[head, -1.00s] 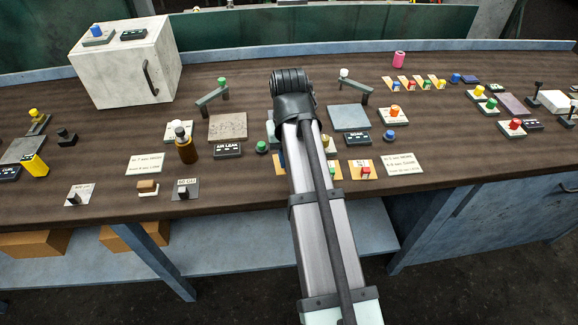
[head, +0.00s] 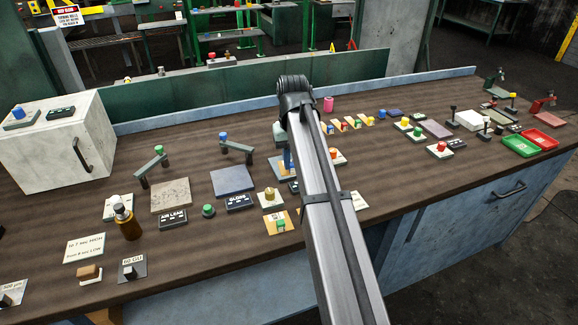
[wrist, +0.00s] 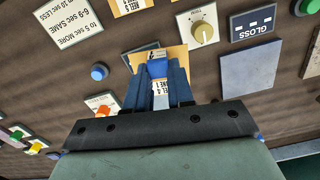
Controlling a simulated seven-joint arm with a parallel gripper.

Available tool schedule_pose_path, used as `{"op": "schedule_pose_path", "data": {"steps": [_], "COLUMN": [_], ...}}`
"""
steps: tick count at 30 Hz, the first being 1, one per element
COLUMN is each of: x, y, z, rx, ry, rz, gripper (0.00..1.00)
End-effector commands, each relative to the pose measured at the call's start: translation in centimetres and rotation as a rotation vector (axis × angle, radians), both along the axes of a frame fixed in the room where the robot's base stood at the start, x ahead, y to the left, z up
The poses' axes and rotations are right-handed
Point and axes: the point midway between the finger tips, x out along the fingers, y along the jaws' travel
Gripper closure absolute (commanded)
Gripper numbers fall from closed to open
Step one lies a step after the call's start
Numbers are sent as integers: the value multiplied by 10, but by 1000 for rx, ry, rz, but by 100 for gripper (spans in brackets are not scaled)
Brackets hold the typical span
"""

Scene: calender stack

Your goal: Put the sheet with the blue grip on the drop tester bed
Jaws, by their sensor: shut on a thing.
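In the wrist view the tan sheet (wrist: 176,54) has a blue grip (wrist: 157,69) on it and partly legible print. My gripper (wrist: 158,82) is shut on the blue grip, with one dark blue finger on each side. The sheet overlaps a dark box behind it; its height above the bench is unclear. I cannot make out which plate is the drop tester bed. A blue-grey plate (head: 232,181) lies behind the GLOSS display (head: 240,203), and a speckled plate (head: 170,196) behind AIR LEAK.
A tan sheet with a green grip (head: 280,224) lies left of my arm. Lever arms (head: 237,147) stand behind the plates. A brown bottle (head: 127,225) and white cabinet (head: 60,145) are left.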

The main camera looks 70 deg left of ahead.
Motion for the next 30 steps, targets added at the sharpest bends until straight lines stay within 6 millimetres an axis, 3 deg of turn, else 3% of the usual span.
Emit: {"op": "schedule_pose_path", "data": {"steps": [1,3,10,13,20,30], "x": [16,28,39,41,40,40], "y": [28,50,102,111,109,109], "z": [4,6,14,16,8,-42], "rx": [-1,1,16,26,34,34], "ry": [1,1,-1,-3,-4,-4], "rz": [-6,0,60,97,157,158], "gripper": [100,100,100,100,100,100]}}
